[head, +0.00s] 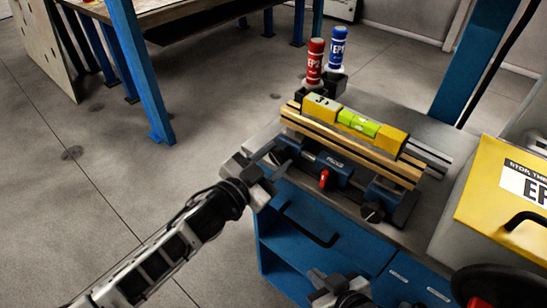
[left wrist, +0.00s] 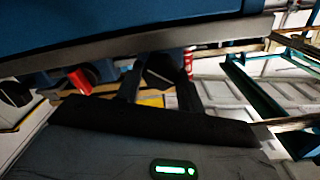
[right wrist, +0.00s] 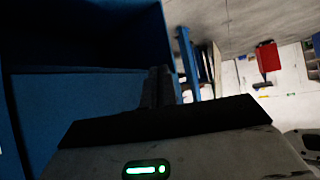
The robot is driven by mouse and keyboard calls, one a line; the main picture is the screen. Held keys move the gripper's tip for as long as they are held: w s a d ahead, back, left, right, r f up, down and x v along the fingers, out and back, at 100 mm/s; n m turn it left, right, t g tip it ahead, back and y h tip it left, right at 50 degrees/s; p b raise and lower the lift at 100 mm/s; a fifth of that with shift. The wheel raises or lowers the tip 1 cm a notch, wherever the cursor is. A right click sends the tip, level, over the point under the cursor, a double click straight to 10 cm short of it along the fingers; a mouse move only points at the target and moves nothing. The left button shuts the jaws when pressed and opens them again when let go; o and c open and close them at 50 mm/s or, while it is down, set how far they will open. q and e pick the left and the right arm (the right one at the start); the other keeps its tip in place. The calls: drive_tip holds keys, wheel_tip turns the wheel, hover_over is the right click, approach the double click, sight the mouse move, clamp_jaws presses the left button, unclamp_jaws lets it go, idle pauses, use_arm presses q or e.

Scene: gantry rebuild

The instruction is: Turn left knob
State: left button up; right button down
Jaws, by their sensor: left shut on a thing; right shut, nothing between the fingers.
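A blue vise-like fixture (head: 335,170) stands on the workbench with two dark knobs facing its front. My left gripper (head: 272,162) is at the left knob (head: 286,150), shut on it; the fingers hide most of the knob. In the left wrist view the fingers (left wrist: 165,78) reach up to the underside of the bench edge region, and the grip point is dark. The right knob (head: 372,211) is free, and it also shows in the left wrist view (left wrist: 15,92). My right gripper (head: 335,283) is shut and empty, low in front of the blue drawers.
A yellow level (head: 357,123) lies on wooden strips (head: 350,143) over the fixture. A red lever (head: 324,179) is between the knobs. Red (head: 315,60) and blue (head: 337,48) bottles stand behind. A yellow case (head: 500,195) is at right. Open floor lies left.

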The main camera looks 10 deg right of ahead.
use_arm(q)
drive_tip(key=shift+f+m, duration=0.1)
drive_tip(key=shift+m, duration=1.1)
drive_tip(key=o, duration=1)
drive_tip(key=shift+c, duration=0.2)
